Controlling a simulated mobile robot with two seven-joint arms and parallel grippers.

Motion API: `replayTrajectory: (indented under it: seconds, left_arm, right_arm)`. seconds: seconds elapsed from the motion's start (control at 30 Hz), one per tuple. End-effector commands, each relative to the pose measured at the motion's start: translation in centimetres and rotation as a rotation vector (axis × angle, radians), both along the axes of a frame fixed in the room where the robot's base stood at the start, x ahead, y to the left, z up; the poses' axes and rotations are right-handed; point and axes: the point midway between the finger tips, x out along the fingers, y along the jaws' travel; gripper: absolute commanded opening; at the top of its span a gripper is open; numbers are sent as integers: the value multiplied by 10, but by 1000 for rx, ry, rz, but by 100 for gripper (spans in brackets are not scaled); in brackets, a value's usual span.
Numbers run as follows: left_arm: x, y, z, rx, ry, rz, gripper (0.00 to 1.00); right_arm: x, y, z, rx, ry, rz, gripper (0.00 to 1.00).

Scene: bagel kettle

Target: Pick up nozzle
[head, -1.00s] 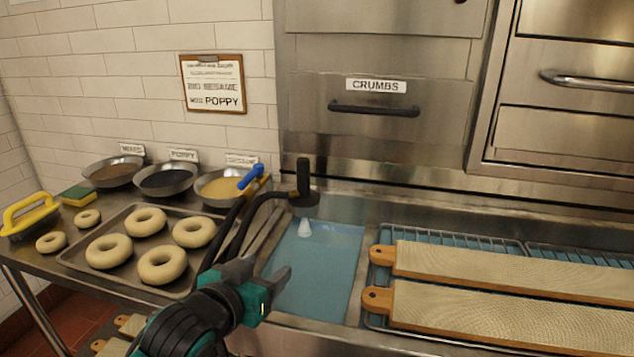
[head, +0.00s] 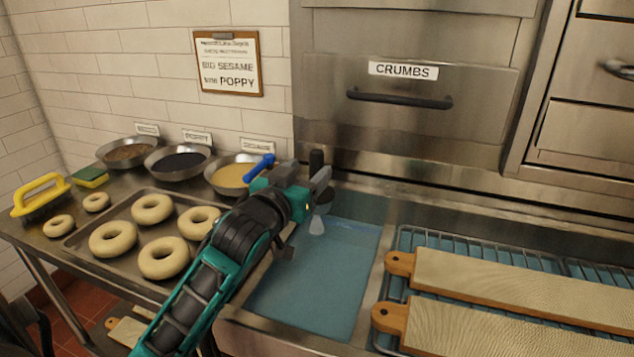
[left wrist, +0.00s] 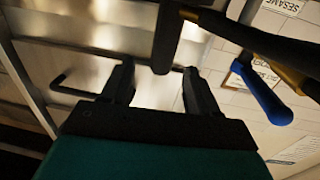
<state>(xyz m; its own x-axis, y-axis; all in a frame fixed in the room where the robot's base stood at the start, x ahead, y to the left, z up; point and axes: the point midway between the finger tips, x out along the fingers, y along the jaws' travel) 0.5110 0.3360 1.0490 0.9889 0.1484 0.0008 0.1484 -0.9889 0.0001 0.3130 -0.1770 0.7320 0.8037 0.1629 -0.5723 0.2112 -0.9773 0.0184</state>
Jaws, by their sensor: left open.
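The nozzle (head: 316,160) is a black upright sprayer above the blue-bottomed sink (head: 315,275), with a pale cone below its head. My left gripper (head: 305,175) is open at the nozzle and hides much of its middle in the head view. In the left wrist view, the dark nozzle handle (left wrist: 167,40) comes in from the top, in line with the gap between the two fingers of my open gripper (left wrist: 158,85). Nothing is clamped; I cannot tell whether the fingers touch it. My right gripper is not in view.
A blue-handled tool (head: 258,166) lies at the sesame bowl (head: 228,188), close to my left gripper. A tray (head: 95,222) of bagels is left of my arm. Wooden boards (head: 500,280) lie on racks at the right. The steel wall with the crumbs drawer (head: 410,105) stands behind.

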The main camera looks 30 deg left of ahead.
Motion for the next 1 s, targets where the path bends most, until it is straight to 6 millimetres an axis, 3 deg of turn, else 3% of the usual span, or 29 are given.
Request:
replayTrajectory:
  seconds: [0.17,0.43,0.77,1.0]
  left_arm:
    - [11,2,2,1,0,0,60]
    - [47,10,4,0,0,0,60]
    - [54,12,3,0,1,0,60]
    - [54,11,3,0,1,0,38]
  right_arm:
    - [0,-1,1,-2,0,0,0]
    - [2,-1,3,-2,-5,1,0]
    - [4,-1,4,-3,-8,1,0]
    - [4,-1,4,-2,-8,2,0]
